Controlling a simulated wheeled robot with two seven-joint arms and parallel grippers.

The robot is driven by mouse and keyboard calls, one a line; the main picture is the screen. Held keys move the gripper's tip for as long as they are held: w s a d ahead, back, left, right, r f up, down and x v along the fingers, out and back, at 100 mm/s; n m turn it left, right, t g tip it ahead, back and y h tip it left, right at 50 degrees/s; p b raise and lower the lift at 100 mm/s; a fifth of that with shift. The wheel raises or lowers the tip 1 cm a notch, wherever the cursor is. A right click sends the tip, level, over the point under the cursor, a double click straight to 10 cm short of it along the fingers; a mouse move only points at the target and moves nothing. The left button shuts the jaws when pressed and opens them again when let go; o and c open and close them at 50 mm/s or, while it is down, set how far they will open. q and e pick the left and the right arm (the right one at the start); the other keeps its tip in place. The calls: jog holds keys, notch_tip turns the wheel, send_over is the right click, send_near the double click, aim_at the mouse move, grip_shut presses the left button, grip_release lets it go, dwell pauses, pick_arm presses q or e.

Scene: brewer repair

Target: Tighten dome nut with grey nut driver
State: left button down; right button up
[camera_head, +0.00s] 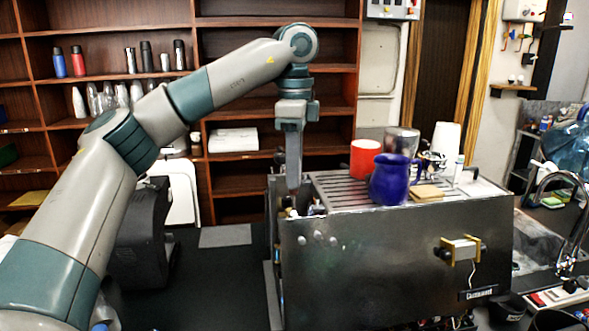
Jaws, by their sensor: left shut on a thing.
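My left gripper (292,185) points straight down at the left end of the metal brewer (395,255), over its open top corner. It is shut on what looks like the grey nut driver, which is mostly hidden by the fingers and the brewer's edge. Small dark fittings show around the fingertips inside the corner. I cannot make out the dome nut or whether the driver touches it. My right gripper is not in view.
On the brewer's top stand a red cup (364,158), a blue mug (391,180), a metal cup (402,140) and a sponge-like block (426,193). A black grinder-like machine (140,235) stands left. Shelves stand behind.

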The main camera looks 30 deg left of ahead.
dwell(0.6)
pick_arm(q)
jog(key=shift+m+p, duration=0.35)
jog(key=shift+m, duration=0.75)
jog(key=shift+m+p, duration=0.3)
jog(key=shift+m, duration=0.9)
jog(key=shift+m+p, duration=0.45)
jog(key=shift+m, duration=1.85)
jog(key=shift+s+p, duration=0.1)
jog(key=shift+p, duration=0.2)
